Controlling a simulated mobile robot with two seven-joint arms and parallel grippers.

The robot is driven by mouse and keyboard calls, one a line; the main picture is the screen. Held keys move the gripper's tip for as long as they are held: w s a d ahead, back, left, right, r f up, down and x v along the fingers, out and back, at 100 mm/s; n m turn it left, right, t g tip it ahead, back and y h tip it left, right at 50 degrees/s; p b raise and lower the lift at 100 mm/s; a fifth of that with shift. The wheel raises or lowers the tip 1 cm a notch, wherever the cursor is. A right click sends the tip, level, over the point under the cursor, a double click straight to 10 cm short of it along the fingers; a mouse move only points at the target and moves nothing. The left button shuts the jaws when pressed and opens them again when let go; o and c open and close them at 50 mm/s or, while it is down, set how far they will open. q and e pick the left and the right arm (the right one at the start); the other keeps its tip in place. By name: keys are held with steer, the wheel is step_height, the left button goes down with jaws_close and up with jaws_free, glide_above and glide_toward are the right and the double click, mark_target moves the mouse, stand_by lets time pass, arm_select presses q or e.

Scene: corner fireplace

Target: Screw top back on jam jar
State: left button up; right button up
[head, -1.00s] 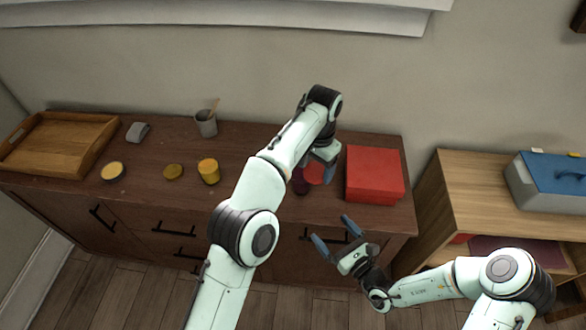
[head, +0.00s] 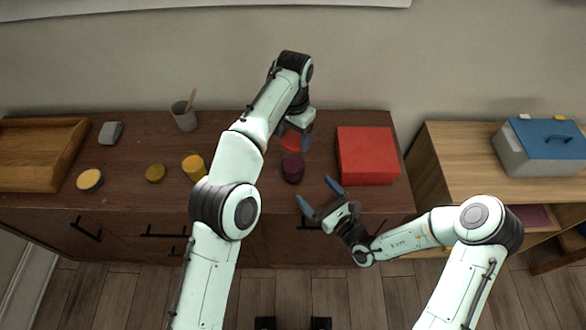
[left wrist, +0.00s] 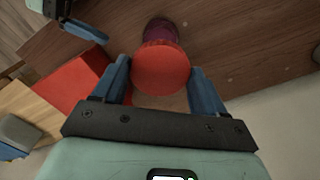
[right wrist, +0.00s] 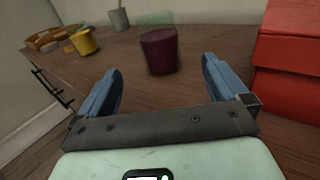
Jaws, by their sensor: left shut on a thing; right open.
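The jam jar (head: 292,170) stands upright on the dark cabinet, with dark purple jam below and a clear upper part in the right wrist view (right wrist: 160,52). My left gripper (head: 299,134) is shut on the round red lid (left wrist: 161,69), one finger on each side. The lid also shows in the head view (head: 292,143), just behind the jar in the picture; its height above the cabinet is unclear. In the left wrist view the lid partly hides the jar. My right gripper (head: 320,197) is open and empty, low at the cabinet's front edge, its fingers pointing toward the jar.
A red box (head: 366,156) stands close to the jar's right. To the left are a yellow jar (head: 194,167), a mustard-coloured disc (head: 155,173), a round pale-topped item (head: 90,180), a grey cup (head: 184,118), a grey object (head: 110,132) and a wooden tray (head: 72,150).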

steer(key=x, duration=1.1)
steer(key=shift+a, duration=0.1)
steer(key=shift+c, duration=0.3)
steer(key=c, duration=1.4)
arm_select(q)
glide_above(293, 161)
steer(key=shift+f, duration=2.5)
steer(key=shift+f, duration=0.9)
steer(key=shift+f, duration=0.55)
